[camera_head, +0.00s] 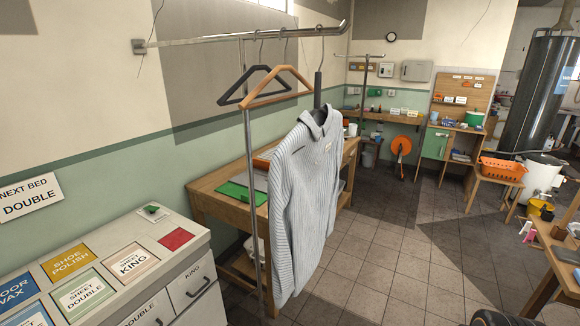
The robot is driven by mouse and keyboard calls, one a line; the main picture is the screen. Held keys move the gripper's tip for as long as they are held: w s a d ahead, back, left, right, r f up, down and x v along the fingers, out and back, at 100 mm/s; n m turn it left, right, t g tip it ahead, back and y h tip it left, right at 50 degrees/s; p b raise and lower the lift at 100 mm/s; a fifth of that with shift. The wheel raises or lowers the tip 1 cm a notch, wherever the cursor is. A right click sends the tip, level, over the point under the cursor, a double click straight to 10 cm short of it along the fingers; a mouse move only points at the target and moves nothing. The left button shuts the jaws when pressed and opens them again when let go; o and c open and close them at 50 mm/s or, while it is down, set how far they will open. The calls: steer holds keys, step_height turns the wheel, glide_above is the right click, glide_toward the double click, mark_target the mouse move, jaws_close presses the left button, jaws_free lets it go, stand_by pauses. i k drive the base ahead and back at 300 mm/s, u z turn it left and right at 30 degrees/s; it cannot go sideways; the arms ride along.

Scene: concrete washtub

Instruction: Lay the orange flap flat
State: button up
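I cannot pick out the orange flap for sure. A small orange-red piece (261,164) shows at the back of the wooden table (205,187), left of a grey ribbed sweater, and it is too small to tell whether it is a flap. An upright orange disc (400,146) stands on the floor by the far bench. My gripper is not in view.
The grey sweater (304,195) hangs from a metal rail (250,36) with two empty hangers and hides part of the table. A white cabinet (150,250) with labelled cards stands front left. An orange basket (503,168) sits right. The tiled floor between is mostly clear.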

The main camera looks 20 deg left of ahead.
mark_target(262, 165)
steer(key=z, duration=0.1)
steer(key=i, duration=3.15)
steer(key=u, duration=1.5)
steer(key=i, duration=1)
steer(key=u, duration=1.15)
steer(key=i, duration=0.2)
steer(key=u, duration=0.1)
